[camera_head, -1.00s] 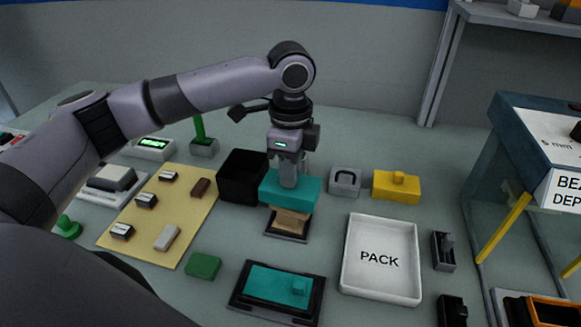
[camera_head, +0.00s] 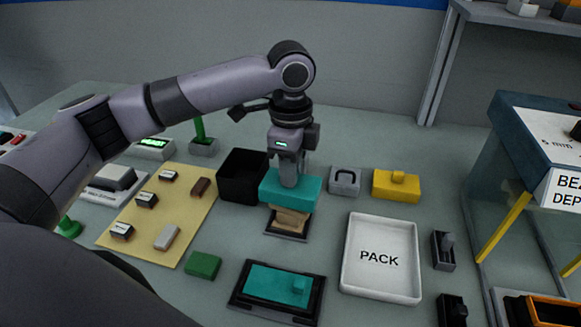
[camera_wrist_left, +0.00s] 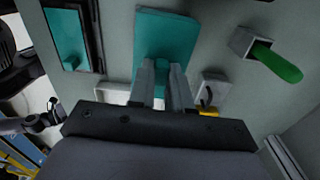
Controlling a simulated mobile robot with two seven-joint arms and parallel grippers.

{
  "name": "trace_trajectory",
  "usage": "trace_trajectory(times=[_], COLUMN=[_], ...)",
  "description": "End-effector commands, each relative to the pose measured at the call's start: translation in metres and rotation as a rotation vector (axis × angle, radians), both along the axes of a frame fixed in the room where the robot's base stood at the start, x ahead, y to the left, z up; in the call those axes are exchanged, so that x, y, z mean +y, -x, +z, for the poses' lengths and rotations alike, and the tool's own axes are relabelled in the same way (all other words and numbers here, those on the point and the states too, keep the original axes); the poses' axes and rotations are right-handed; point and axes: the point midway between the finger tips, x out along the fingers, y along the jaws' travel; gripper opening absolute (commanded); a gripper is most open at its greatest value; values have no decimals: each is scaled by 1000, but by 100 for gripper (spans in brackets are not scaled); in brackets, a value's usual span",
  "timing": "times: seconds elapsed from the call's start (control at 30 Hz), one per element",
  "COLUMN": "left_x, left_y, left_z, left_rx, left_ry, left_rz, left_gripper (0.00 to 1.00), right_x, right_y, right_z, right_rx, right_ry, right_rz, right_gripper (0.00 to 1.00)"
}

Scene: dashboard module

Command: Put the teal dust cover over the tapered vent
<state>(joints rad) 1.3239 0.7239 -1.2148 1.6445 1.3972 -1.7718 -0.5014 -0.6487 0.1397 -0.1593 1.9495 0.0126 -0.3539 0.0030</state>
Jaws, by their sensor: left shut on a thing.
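The teal dust cover (camera_head: 291,188) is held in my left gripper (camera_head: 290,184), whose fingers are shut on its top. The cover appears level, and it also shows in the left wrist view (camera_wrist_left: 165,35) beyond the fingers (camera_wrist_left: 160,88). The tan tapered vent (camera_head: 290,220) stands on a dark base (camera_head: 286,238) just below the cover's front edge in the head view. The cover hides the vent's upper part. I cannot tell whether the two touch. My right gripper is not in view.
A black open bin (camera_head: 243,178) stands close left of the cover. A grey block with a loop handle (camera_head: 344,181) and a yellow block (camera_head: 396,185) are to the right. The white PACK tray (camera_head: 381,285) and a black tray with a teal panel (camera_head: 278,285) are in front.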

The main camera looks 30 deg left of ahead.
Motion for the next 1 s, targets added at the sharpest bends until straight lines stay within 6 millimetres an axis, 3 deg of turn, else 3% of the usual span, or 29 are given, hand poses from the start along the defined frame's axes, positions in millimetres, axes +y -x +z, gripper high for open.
trace_trajectory(times=[1.0], left_x=[0], left_y=[0], left_z=[-24], left_rx=[0], left_ry=[0], left_rz=[0], left_gripper=[0], right_x=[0], right_y=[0], right_z=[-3], right_rx=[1], right_ry=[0], right_rz=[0], right_gripper=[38])
